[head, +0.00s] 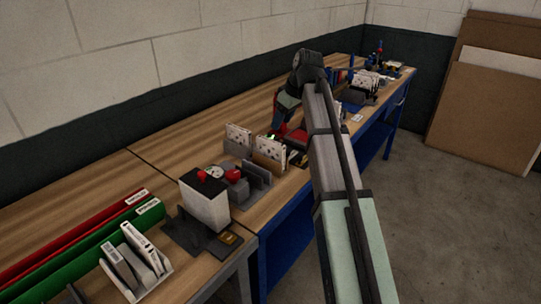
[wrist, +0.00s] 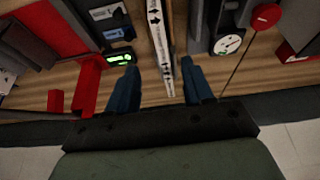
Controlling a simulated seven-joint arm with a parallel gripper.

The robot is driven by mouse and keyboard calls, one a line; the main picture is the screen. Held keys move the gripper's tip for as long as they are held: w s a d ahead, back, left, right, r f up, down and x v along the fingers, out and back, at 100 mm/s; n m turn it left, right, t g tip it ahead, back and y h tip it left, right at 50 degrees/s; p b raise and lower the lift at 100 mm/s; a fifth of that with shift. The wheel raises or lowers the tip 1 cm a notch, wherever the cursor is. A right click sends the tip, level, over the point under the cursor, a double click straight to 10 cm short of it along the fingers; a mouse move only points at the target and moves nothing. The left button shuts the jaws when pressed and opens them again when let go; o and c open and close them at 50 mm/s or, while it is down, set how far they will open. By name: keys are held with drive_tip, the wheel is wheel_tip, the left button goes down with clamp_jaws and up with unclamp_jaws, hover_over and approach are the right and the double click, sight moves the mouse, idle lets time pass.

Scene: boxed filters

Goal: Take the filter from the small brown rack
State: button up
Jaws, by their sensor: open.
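In the wrist view, my gripper (wrist: 158,72) is open, with its two blue fingers apart. A thin white boxed filter (wrist: 157,30) with black arrows and printing on its edge stands on end between the lines of the fingers. I cannot tell if either finger touches it. A narrow brownish strip (wrist: 178,25) runs along its right side; I cannot tell if this is the small brown rack. In the head view, my gripper is at the arm's far end over the bench, its fingers partly hidden. White patterned panels (head: 238,137) and (head: 268,152) stand near it.
In the wrist view, a red block (wrist: 88,85) is left of my gripper, beside a device with a green light (wrist: 122,58). A round white gauge (wrist: 228,44) and a red knob (wrist: 266,15) lie right.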

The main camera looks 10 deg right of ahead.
sight(272, 141)
drive_tip(key=shift+x, duration=6.15)
drive_tip(key=shift+f, duration=0.25)
drive_tip(key=shift+c, duration=0.4)
clamp_jaws()
